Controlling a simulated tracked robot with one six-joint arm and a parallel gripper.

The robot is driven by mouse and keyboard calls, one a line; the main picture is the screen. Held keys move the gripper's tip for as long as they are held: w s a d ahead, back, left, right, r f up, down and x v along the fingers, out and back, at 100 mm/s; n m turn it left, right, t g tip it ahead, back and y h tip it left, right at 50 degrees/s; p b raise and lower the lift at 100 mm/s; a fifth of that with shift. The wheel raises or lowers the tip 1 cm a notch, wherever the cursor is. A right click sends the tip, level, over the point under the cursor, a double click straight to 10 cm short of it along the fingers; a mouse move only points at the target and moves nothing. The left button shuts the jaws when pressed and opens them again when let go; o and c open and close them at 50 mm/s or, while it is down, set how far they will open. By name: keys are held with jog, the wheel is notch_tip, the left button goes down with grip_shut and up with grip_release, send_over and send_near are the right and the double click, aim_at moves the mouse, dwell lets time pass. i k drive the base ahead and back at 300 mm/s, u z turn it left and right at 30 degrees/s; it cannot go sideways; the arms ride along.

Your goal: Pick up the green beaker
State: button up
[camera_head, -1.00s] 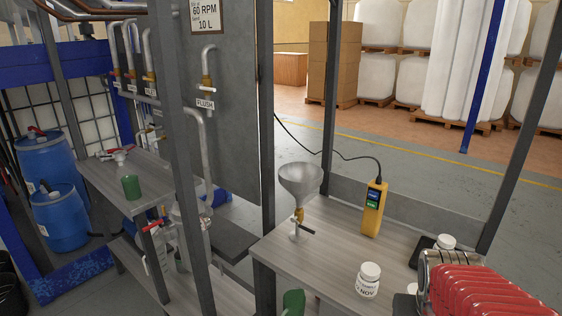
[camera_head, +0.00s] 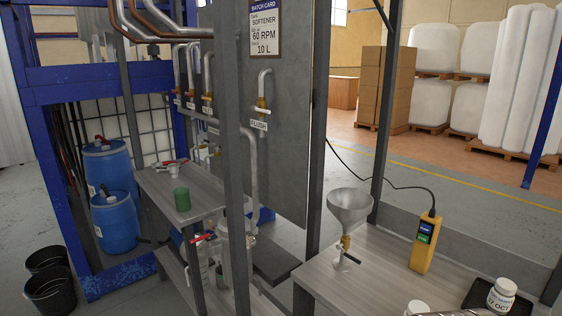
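The green beaker (camera_head: 182,199) stands upright on a grey shelf (camera_head: 205,190) left of centre. It looks like a small solid green cylinder. Nothing is touching it from the side that I can see. Just behind it on the shelf is a small item with a red handle (camera_head: 172,165). No gripper that I can make out is in view, so I cannot see its fingers or its distance from the beaker.
Dark posts (camera_head: 236,150) stand between the shelf and the right bench (camera_head: 325,280). That bench holds a funnel (camera_head: 350,206), a yellow handheld device (camera_head: 424,243) and white bottles (camera_head: 501,295). Blue drums (camera_head: 115,222) and black buckets (camera_head: 50,290) are at left, with floor between.

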aim_at(181, 195)
jog(key=u, duration=0.3)
jog(key=k, duration=0.75)
jog(key=u, duration=0.55)
jog(key=k, duration=0.6)
jog(key=u, duration=0.55)
jog(key=i, duration=0.9)
jog(key=u, duration=0.7)
jog(key=i, duration=1.5)
jog(key=u, duration=0.1)
